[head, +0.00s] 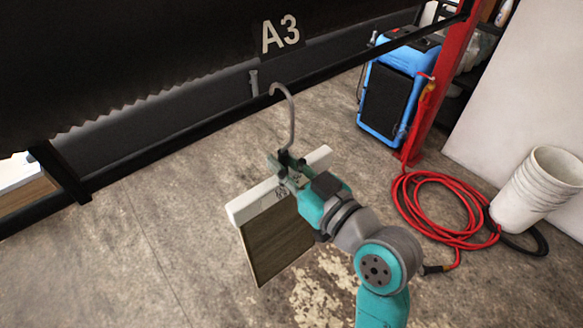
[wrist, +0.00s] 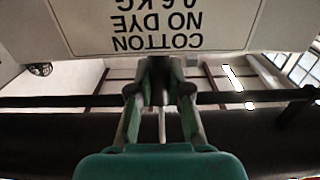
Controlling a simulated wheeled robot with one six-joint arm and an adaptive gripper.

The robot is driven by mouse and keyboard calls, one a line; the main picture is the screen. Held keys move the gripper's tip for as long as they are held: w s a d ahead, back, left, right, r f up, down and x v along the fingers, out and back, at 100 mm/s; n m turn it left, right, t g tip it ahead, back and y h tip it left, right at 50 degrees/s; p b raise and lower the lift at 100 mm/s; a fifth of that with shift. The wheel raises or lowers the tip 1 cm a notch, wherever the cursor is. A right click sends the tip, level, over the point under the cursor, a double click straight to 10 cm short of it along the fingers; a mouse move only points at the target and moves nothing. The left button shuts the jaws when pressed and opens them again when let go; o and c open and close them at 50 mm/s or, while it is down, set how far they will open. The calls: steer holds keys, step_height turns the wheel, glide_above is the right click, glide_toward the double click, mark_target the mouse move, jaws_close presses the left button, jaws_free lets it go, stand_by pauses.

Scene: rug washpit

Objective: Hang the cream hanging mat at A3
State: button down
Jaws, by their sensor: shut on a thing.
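The hanging mat (head: 240,208) has a cream top bar, a brownish panel below it and a grey wire hook (head: 291,115) rising above it. My gripper (head: 287,172) is shut on the mat near the middle of its top bar, at the base of the hook. The mat is held in the air, tilted in the picture. In the wrist view, its pale label (wrist: 160,30) reads upside down, "COTTON NO DYE", just beyond my fingertips (wrist: 160,65). The A3 sign (head: 280,35) is on a dark board. A small grey peg (head: 254,82) shows below it, left of the hook's curved top.
A black rail (head: 190,135) crosses behind the mat. A red post (head: 428,105) and a blue machine (head: 392,90) stand at right. A coiled red hose (head: 425,222) and white buckets (head: 540,188) are on the floor. The floor at left is clear.

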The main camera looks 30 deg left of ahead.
steer(key=x, duration=0.6)
stand_by(1.1)
steer(key=shift+a, duration=0.1)
steer(key=shift+f, duration=2)
